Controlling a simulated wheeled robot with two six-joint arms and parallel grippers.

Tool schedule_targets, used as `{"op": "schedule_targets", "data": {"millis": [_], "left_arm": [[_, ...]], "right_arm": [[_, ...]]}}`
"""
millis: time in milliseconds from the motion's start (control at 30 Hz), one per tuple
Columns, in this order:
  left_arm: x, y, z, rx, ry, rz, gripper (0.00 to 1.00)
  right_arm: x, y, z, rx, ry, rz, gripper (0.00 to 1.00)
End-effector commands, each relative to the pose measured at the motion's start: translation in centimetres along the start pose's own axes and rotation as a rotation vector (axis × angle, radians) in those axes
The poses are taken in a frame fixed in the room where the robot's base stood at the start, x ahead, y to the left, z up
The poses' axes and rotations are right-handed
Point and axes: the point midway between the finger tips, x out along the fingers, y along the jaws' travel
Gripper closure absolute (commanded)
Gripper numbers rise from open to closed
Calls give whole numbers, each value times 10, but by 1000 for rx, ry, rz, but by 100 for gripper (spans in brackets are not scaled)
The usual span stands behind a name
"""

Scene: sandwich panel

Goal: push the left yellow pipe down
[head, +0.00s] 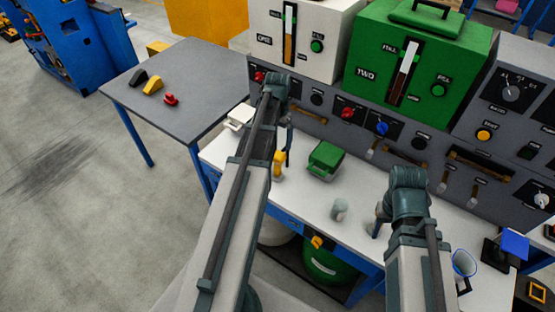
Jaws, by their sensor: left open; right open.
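Brownish-yellow pipe-like bars run along the front of the grey panel: a left one (312,114) just right of my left wrist, a middle one (400,155), and a right one (482,167). I cannot tell for sure which is the task's left yellow pipe. A small yellow upright object (278,163) stands on the white counter, partly beside my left arm. My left gripper (288,152) hangs down near it, open and partly hidden by my arm. My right gripper (379,222) is open above the counter's front, apart from the panel.
White (328,45) and green (452,97) dispensers sit above the panel. A grey side table (190,75) holds small coloured objects.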

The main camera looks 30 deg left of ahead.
Motion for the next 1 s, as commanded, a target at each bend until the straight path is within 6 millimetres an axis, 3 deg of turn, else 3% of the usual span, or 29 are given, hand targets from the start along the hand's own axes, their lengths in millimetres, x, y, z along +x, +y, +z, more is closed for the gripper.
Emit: {"op": "schedule_targets", "data": {"millis": [33,500,933,1000], "left_arm": [[16,0,0,0,0,0,0],[77,0,0,0,0,0,0],[82,0,0,0,0,0,0],[82,0,0,0,0,0,13]], "right_arm": [[15,-2,-1,0,0,0,50],[76,-7,-4,0,0,0,50],[82,-8,-5,0,0,0,50],[82,-8,-5,0,0,0,50]]}}
